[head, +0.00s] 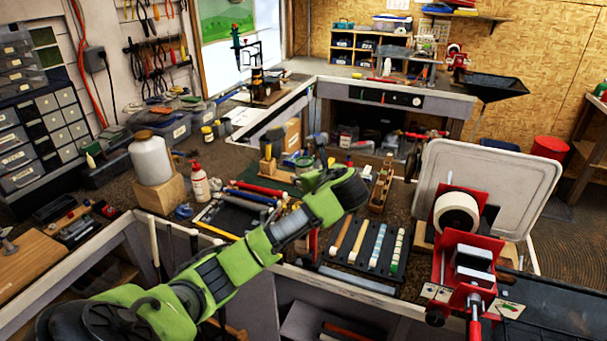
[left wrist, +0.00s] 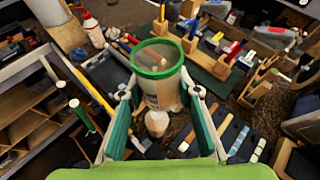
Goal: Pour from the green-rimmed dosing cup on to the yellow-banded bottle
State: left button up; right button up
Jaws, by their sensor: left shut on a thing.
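My left gripper (left wrist: 161,98) is shut on the green-rimmed dosing cup (left wrist: 157,58), a clear cup with its open rim towards the wrist camera. I cannot tell what is inside it. A pale rounded top (left wrist: 157,123) shows just below the cup between the fingers; I cannot tell whether it belongs to the yellow-banded bottle. No yellow band shows there. In the head view my green left arm (head: 235,267) reaches over the bench, and its wrist hides most of the gripper. My right gripper is not in view.
A white jug (head: 151,158) on a wooden block and a red-capped bottle (head: 200,185) stand to the left. A rack of coloured grips (head: 367,245) lies right of the arm. A red vise (head: 468,258) and a pale tray (head: 490,190) are at the right.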

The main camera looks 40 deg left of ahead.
pick_arm(q)
jog(key=shift+d+f+h, duration=0.3)
jog(key=shift+d+f, duration=0.1)
jog(key=shift+f, duration=0.2)
jog(key=shift+w+f+n+h, duration=0.1)
jog(key=shift+f+n+h, duration=0.3)
jog(key=shift+w+d+f+n+h, duration=0.15)
jog(key=shift+n+h, duration=0.1)
jog(key=shift+h, duration=0.3)
jog(key=shift+w+f+n+h, duration=0.1)
jog(key=shift+n+h, duration=0.15)
jog(key=shift+h, duration=0.3)
jog(key=shift+d+f+n+t+h, duration=0.3)
jog(key=shift+d+f+h, duration=0.1)
jog(key=shift+h, duration=0.2)
jog(key=shift+d+f, duration=0.15)
jog(key=shift+f, duration=0.05)
jog(key=n+h, duration=0.1)
jog(key=h, duration=0.1)
jog(key=f+t+h, duration=0.1)
jog(key=h, duration=0.1)
jog(key=d+n+h, duration=0.1)
jog(key=shift+w+f+n+t+h, duration=0.25)
jog(key=shift+n+t+h, duration=0.05)
jog(key=shift+h, duration=0.1)
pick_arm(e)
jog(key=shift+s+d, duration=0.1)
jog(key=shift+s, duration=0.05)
